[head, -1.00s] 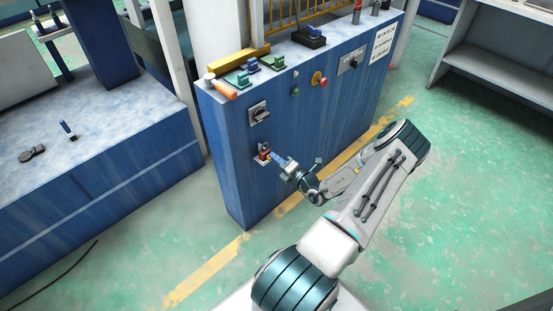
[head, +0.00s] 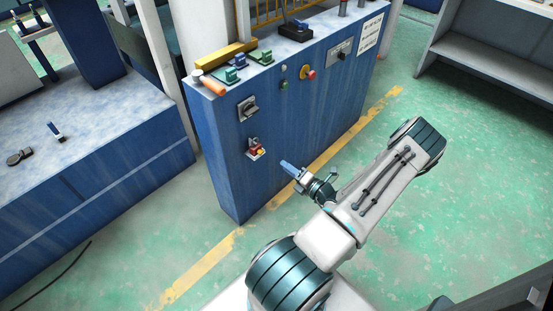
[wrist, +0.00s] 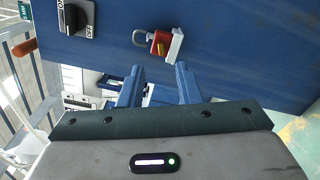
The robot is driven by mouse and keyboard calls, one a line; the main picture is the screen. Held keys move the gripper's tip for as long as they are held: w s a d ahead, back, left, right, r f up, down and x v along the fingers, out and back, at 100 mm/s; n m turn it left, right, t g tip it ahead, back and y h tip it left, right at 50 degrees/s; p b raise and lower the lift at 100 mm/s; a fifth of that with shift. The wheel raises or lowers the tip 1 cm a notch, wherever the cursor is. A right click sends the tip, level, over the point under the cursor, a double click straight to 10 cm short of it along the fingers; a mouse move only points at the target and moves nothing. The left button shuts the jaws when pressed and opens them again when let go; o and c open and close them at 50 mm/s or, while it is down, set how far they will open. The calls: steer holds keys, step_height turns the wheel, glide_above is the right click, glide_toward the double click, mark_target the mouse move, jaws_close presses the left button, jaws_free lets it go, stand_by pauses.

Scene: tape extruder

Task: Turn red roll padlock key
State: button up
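A red padlock (head: 256,150) hangs on the front face of the blue cabinet (head: 235,180), below a rotary switch. In the wrist view the red padlock (wrist: 160,44) shows its metal shackle and a pale plate beside it. A small yellow part shows on its face; I cannot clearly make out a key. My gripper (head: 286,166) is to the right of the padlock and apart from it. In the wrist view its two blue fingers (wrist: 158,78) are spread with nothing between them, below the padlock.
The rotary switch (head: 248,108) is above the padlock. A red button (head: 309,73) and another switch (head: 341,55) sit further right. A screwdriver with an orange handle (head: 212,86) lies on the cabinet top. Open green floor (head: 440,210) lies to the right.

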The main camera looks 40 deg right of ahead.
steer(key=shift+s+d, duration=0.1)
steer(key=shift+s, duration=1.65)
steer(key=shift+w, duration=0.1)
steer(key=w+a+r+n+g+y+p, duration=0.2)
steer(key=a+r+n+g+y+p, duration=0.4)
steer(key=a+r+n, duration=0.55)
steer(key=w+a+r+n+g+y+p, duration=0.15)
steer(key=a+r+n+g+y, duration=0.25)
steer(key=a+r+n+g, duration=0.75)
steer(key=s+a+r+n+h+p, duration=0.2)
steer(key=s+a+r+n+h, duration=0.1)
steer(key=r+n, duration=0.5)
steer(key=s+a+r+n+t+h+p, duration=0.1)
steer(key=s+a+r+n+h+p, duration=0.1)
steer(key=r+n, duration=0.7)
steer(key=s+a+r+n+t+h+p, duration=0.1)
steer(key=s+a+r+n+h+p, duration=0.2)
steer(key=r+n+h, duration=0.3)
step_height(320, 180, up, 3)
steer(key=a+n+p, duration=0.1)
steer(key=n, duration=0.2)
steer(key=shift+s+f, duration=0.15)
steer(key=shift+s, duration=0.2)
